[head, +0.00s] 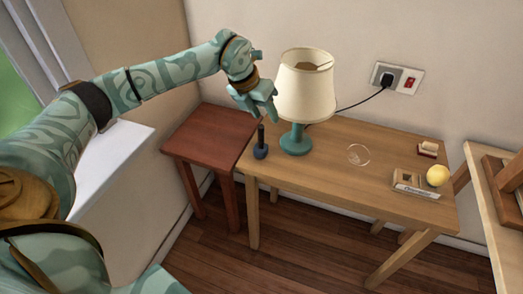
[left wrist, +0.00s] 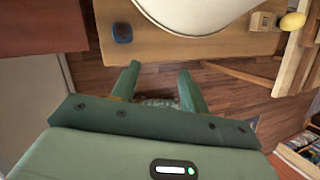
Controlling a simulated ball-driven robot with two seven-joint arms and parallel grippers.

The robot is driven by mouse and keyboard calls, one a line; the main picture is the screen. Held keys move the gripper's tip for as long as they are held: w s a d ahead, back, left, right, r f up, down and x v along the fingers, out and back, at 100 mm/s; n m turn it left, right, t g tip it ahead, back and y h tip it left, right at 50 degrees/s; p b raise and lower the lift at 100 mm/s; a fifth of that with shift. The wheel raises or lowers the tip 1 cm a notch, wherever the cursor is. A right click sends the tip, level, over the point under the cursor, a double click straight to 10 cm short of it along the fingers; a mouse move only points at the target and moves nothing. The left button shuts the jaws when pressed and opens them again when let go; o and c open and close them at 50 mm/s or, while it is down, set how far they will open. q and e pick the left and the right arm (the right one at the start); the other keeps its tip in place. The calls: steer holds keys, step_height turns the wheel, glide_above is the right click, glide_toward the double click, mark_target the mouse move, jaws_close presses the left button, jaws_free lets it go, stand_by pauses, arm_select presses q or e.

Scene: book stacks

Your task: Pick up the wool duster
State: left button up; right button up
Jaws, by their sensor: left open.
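What looks like the wool duster (head: 260,152) stands upright at the left end of the wooden table, a dark blue round head with a thin dark handle pointing up. In the left wrist view the blue head (left wrist: 122,34) shows near the top, beyond the fingers. My left gripper (head: 263,106) is above the duster, apart from it, just left of the lamp shade. Its two fingers (left wrist: 158,74) are spread, with nothing held between them. My right gripper is in neither view.
A lamp (head: 305,88) with a cream shade stands close to the duster's right. The wooden table (head: 325,165) also holds a clear round dish (head: 358,155), a yellow ball (head: 438,176) and a small wooden holder (head: 409,179). A red-brown side table (head: 205,138) is bare.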

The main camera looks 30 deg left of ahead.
mark_target(260, 125)
arm_select(q)
steer(key=a+r+y, duration=0.2)
steer(key=a+r, duration=0.1)
steer(key=a, duration=0.1)
steer(key=shift+y, duration=0.3)
steer(key=b+x, duration=0.2)
steer(key=x, duration=0.3)
steer(key=b+x, duration=0.2)
steer(key=x, duration=0.3)
steer(key=shift+w+a+r, duration=0.1)
steer(key=shift+a, duration=0.1)
steer(key=shift+w+f+b, duration=0.2)
steer(key=shift+f+b, duration=0.1)
steer(key=shift+f, duration=0.05)
steer(key=b+x, duration=0.2)
steer(key=x, duration=0.3)
steer(key=shift+s+d+b, duration=0.1)
steer(key=shift+s+b, duration=0.05)
steer(key=shift+b, duration=0.2)
steer(key=shift+r+t, duration=0.15)
steer(key=shift+t, duration=0.15)
steer(key=shift+c, duration=0.6)
jaws_close()
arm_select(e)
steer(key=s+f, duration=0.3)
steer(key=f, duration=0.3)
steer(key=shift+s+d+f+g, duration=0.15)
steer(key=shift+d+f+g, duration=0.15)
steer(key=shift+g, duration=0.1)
